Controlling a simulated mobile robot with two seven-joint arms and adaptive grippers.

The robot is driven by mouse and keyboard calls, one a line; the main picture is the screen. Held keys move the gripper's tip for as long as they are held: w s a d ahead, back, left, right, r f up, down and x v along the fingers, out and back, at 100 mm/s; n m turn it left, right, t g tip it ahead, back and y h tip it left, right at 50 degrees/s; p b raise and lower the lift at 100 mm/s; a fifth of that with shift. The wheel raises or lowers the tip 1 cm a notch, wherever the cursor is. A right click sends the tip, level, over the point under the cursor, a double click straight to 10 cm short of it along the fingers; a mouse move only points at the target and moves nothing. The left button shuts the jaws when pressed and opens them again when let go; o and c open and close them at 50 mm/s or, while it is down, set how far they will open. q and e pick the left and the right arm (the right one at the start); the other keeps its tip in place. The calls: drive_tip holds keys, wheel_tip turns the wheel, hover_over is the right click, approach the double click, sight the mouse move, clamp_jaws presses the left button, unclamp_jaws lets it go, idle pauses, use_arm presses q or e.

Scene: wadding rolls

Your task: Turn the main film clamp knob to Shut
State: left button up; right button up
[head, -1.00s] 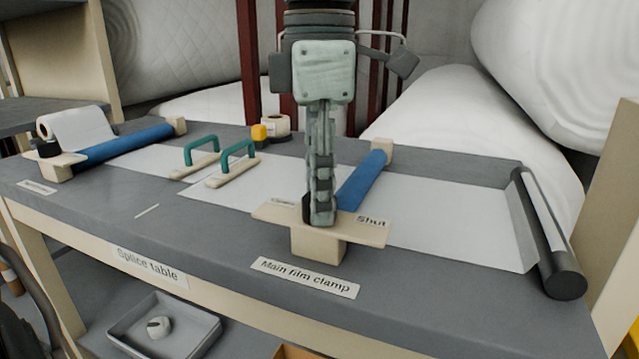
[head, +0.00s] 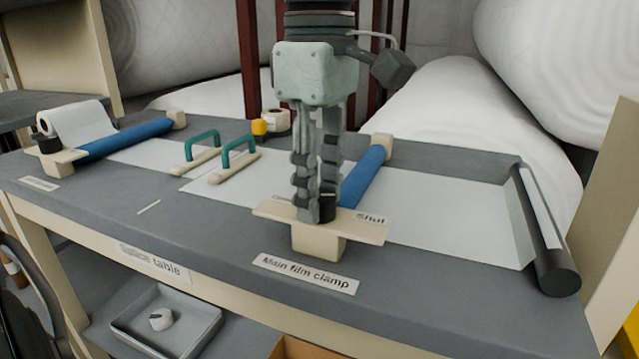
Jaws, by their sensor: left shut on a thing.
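The main film clamp stands at the front middle of the splice table, with a beige block (head: 318,242) and a blue roller bar (head: 364,178) running back from it. Its "Shut" mark (head: 371,217) shows on the right of the block's top plate; the mark on the left is mostly hidden by my fingers. My left gripper (head: 319,212) points straight down and is shut on the black clamp knob (head: 328,207), which shows only partly between and behind the fingers. The knob's pointer is hidden, so its setting cannot be told. My right gripper is not in view.
White film (head: 450,215) lies across the grey table (head: 220,240). Two green-handled tools (head: 235,152), a yellow item (head: 260,127) and a second clamp with a blue bar (head: 125,142) lie to the left. A black roller (head: 545,235) stands at the right edge.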

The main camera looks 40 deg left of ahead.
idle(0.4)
use_arm(q)
drive_tip(key=o, duration=1.2)
drive_tip(key=shift+c, duration=0.2)
wheel_tip(320, 180, up, 12)
